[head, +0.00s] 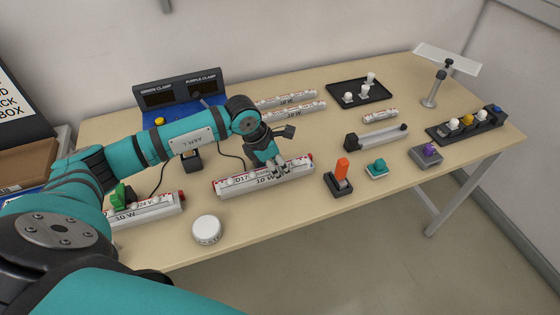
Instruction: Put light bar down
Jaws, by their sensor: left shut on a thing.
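My right gripper is not in view.
Another light bar with a green clamp (118,195) lies left. Further bars (290,111) lie behind. A white round tin (207,229) stands in front. An orange-handled switch (341,172) and a teal button (377,168) stand right. A blue clamp box (180,100) stands behind.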

